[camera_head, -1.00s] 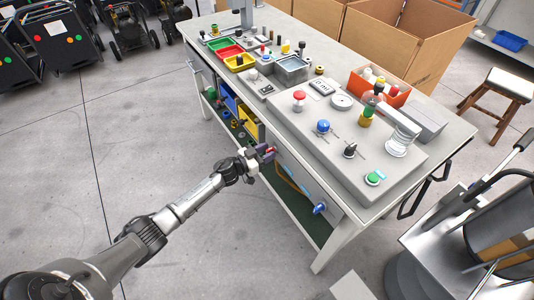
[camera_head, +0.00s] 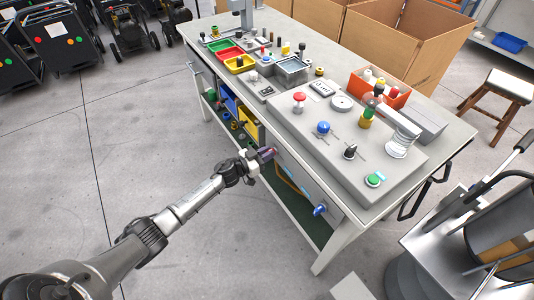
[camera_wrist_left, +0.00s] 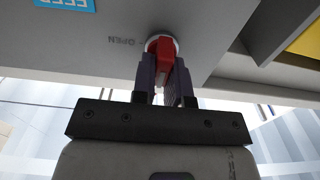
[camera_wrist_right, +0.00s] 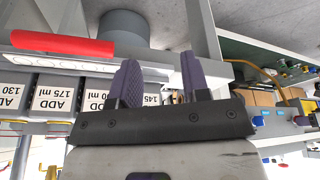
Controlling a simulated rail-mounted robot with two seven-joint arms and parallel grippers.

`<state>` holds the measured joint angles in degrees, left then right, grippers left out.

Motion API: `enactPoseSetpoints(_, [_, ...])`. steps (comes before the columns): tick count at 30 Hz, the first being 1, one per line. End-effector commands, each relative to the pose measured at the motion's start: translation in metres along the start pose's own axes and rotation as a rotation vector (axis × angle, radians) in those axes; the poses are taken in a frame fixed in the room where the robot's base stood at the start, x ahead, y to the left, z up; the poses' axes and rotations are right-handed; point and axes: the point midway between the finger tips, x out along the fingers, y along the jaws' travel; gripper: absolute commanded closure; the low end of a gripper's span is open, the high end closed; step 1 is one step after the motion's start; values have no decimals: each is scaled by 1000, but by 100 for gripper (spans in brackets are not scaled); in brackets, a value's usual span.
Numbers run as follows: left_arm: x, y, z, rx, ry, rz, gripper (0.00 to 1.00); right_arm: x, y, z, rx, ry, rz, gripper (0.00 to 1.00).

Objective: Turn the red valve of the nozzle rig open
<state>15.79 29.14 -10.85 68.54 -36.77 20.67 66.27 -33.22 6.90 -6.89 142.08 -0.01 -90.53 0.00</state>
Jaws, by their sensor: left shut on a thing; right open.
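The red valve (camera_wrist_left: 163,52) sits on a round white base on a grey panel in the left wrist view. Its handle points down the picture between my left fingers. My left gripper (camera_wrist_left: 166,85) is shut on this handle, with a dark finger on each side. In the head view my left gripper (camera_head: 268,154) is at the front side of the workbench, mostly hiding the valve. My right gripper (camera_wrist_right: 154,82) is open and empty in the right wrist view; it is not seen in the head view.
A blue knob (camera_head: 320,209) is on the bench front, right of my left gripper. The workbench (camera_head: 440,150) carries a grey console (camera_head: 330,145) with several buttons. The right wrist view shows a red bar (camera_wrist_right: 62,43) and labelled ADD boxes. Open floor lies left of the bench.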

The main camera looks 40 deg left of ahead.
Motion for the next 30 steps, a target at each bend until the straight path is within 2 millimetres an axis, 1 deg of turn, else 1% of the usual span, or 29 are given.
enactPoseSetpoints(5, [0,0,0,42,0,0,100,-2,0,0,0,0,0,57])
enactPoseSetpoints(11, [0,2,-1,172,0,0,100,-5,0,-1,0,0,0,57])
enactPoseSetpoints(20, [0,4,1,452,0,0,100,-8,0,-2,0,0,0,57])
enactPoseSetpoints(30, [0,7,3,776,1,0,100,-6,0,-2,0,0,0,57])
